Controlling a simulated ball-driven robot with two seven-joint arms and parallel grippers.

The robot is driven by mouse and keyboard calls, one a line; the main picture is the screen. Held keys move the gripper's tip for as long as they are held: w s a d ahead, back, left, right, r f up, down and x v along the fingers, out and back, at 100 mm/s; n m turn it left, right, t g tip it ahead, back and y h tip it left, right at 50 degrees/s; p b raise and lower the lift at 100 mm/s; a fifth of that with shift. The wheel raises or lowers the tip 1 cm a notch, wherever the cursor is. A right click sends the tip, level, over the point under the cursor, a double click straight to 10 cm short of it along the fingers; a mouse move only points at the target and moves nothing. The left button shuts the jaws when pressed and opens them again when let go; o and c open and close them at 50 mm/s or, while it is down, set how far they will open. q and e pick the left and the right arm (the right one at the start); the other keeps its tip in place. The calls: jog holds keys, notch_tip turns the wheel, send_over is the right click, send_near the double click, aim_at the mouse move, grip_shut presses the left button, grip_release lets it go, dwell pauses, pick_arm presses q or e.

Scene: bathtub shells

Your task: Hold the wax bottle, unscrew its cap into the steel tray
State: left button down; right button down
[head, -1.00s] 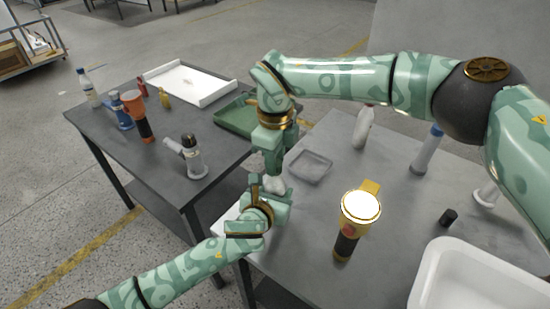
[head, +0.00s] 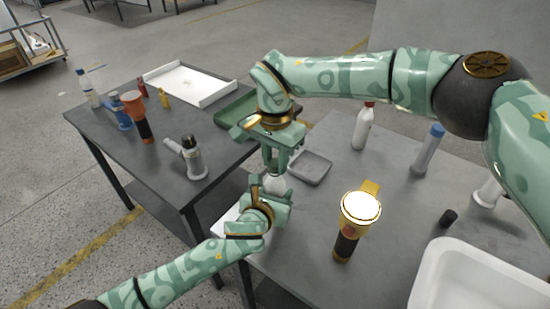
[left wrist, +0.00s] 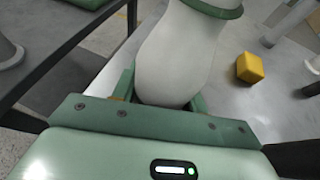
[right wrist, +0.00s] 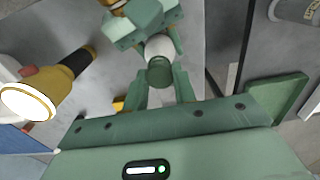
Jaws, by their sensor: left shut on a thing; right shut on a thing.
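The wax bottle (head: 274,186) is white and shows small in the head view between my two grippers. My left gripper (head: 266,200) is shut on its body (left wrist: 180,60), which fills the middle of the left wrist view. The dark green cap (right wrist: 160,73) is at the bottle's end in the right wrist view. My right gripper (right wrist: 163,88) is around it, shut on the cap; in the head view this gripper (head: 274,172) is directly above the bottle. The steel tray (head: 318,172) is a shallow grey tray on the table just right of my right gripper, partly hidden by it.
A yellow torch (head: 350,225) stands on the right table, with a yellow block (head: 371,188) behind it. A red-capped white bottle (head: 363,127), a blue-capped bottle (head: 428,150), a black cylinder (head: 447,218) and a white tub (head: 428,275) are farther right. A green tray (head: 232,112) lies on the left table.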

aim_at(275, 163)
jog(key=shift+r, duration=0.25)
jog(key=shift+r, duration=0.9)
jog(key=shift+r, duration=2)
pick_arm(q)
jog(key=c, duration=0.7)
grip_release()
